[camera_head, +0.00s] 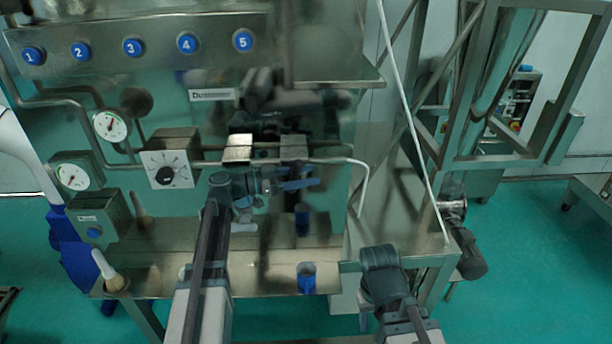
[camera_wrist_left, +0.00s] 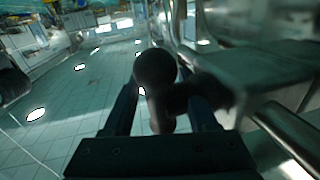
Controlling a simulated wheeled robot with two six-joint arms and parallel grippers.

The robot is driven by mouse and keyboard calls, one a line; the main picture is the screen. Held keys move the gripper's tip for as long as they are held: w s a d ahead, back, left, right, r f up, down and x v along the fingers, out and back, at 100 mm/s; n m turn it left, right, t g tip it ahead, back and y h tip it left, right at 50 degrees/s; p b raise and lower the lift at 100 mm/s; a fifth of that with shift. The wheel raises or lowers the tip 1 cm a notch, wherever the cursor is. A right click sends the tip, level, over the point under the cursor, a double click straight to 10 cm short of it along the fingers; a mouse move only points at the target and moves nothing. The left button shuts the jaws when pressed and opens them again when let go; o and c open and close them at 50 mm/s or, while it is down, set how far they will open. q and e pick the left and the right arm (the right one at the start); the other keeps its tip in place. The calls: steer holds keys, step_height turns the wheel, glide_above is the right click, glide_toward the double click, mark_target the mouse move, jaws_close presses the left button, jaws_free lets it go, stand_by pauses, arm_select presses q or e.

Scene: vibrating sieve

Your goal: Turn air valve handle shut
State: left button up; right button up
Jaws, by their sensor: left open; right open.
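A blue lever handle (camera_head: 298,184) sits on the metal pipework at the panel's middle, below two metal blocks. My left gripper (camera_head: 240,188) is just left of it, in front of the pipe fittings; its fingers are partly hard to separate from them. In the left wrist view, a dark round knob (camera_wrist_left: 155,68) on a stem shows between the spread fingers of my left gripper (camera_wrist_left: 162,110). I cannot tell whether they touch it. My right gripper (camera_head: 380,262) is open and empty near the bench's right front, away from the valve.
A blue cup (camera_head: 307,278) stands on the steel bench (camera_head: 250,284) near its front edge. Gauges (camera_head: 111,125) and a dial box (camera_head: 167,168) are on the left. A bare pipe (camera_wrist_left: 290,135) runs close by the left gripper.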

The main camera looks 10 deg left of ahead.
arm_select(q)
jaws_close()
stand_by(0.3)
steer(key=h+b, duration=0.1)
steer(key=b, duration=0.1)
steer(key=r+t+h+b, duration=0.1)
steer(key=b, duration=0.2)
steer(key=shift+n+h, duration=0.4)
jaws_free()
